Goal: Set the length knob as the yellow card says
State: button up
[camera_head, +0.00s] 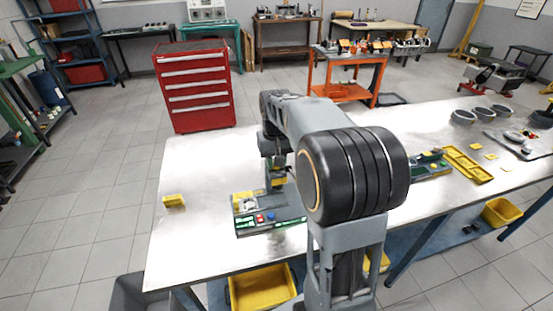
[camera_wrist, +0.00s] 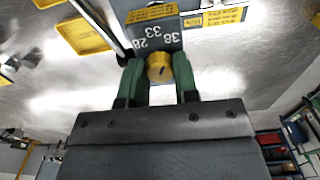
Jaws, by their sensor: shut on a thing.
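In the wrist view, a round yellow knob (camera_wrist: 158,69) sits on a grey panel (camera_wrist: 171,40) with the white numbers 28, 33 and 38 around it. My gripper (camera_wrist: 158,76) has its two green fingers closed on either side of the knob. The setting of the knob is hard to read. A yellow label with dark print (camera_wrist: 152,12) is above the numbers. A yellow card (camera_wrist: 216,18) with small, unreadable print is to the right. In the head view, my gripper (camera_head: 277,186) is down at the green-grey machine (camera_head: 244,222); my arm hides the knob there.
The machine has a red and a blue button. A small yellow block (camera_head: 174,201) lies left of it on the metal table (camera_head: 190,240). Yellow trays (camera_head: 466,165) and grey bowls (camera_head: 464,117) are to the right. A red drawer cabinet (camera_head: 194,85) stands behind. The table's left part is mostly clear.

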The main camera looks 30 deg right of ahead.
jog(key=shift+m+p, duration=0.3)
jog(key=shift+m, duration=1.8)
jog(key=o, duration=0.9)
notch_tip(320, 180, up, 14)
jog(key=shift+f, duration=0.1)
